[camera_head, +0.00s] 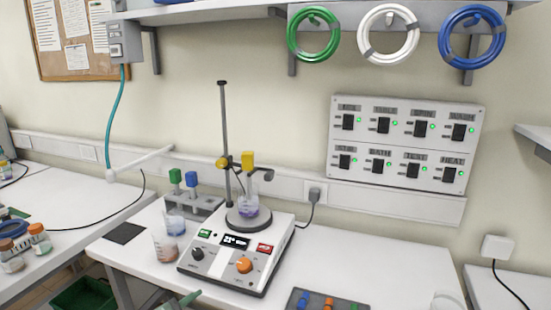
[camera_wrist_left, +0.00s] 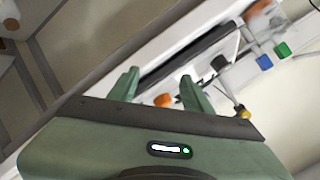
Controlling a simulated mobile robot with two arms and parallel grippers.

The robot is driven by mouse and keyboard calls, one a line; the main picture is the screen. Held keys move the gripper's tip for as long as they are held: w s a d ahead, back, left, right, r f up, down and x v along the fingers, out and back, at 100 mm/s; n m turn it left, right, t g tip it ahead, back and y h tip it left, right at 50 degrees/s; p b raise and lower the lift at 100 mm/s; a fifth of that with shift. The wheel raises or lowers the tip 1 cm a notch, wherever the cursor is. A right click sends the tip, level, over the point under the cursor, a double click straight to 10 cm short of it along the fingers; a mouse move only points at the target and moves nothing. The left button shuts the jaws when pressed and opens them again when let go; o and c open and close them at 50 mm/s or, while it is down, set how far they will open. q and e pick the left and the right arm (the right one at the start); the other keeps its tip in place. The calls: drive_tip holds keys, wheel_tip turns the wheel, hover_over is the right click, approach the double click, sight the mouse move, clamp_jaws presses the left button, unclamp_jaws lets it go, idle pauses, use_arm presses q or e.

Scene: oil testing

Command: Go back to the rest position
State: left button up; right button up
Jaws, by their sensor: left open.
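My left gripper (camera_wrist_left: 160,90) is open in the left wrist view, with its two green fingers apart and nothing between them. A small green part of it (camera_head: 186,300) shows at the bottom edge of the head view, in front of the table's near edge. The right gripper is in neither view. A stand rod (camera_head: 225,140) rises behind the plate.
A beaker (camera_head: 167,246) and a grey rack (camera_head: 203,207) with blue and green-topped items stand left of the stirrer. A switch panel (camera_head: 405,143) is on the wall. Coloured hoses hang from the shelf (camera_head: 215,10). A green bin (camera_head: 84,294) is at lower left.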

use_arm(q)
drive_tip(key=s+a+f+n+g+y, duration=0.1)
drive_tip(key=s+f+n+g, duration=0.3)
drive_tip(key=s, duration=0.7)
drive_tip(key=s+a+f+n+g+y, duration=0.1)
drive_tip(key=s+f+n+g, duration=0.3)
drive_tip(key=s, duration=0.6)
drive_tip(key=s+a+f+n+g+y, duration=0.1)
drive_tip(key=s+a+f+n, duration=0.15)
drive_tip(key=s+f, duration=0.6)
drive_tip(key=s+d+f+g, duration=0.1)
drive_tip(key=s+f, duration=0.2)
drive_tip(key=f, duration=2.1)
drive_tip(key=s+a+f+g, duration=0.1)
drive_tip(key=s+a+f, duration=0.2)
drive_tip(key=s+f, duration=1.3)
drive_tip(key=shift+s+y, duration=0.3)
drive_tip(key=shift+s, duration=0.05)
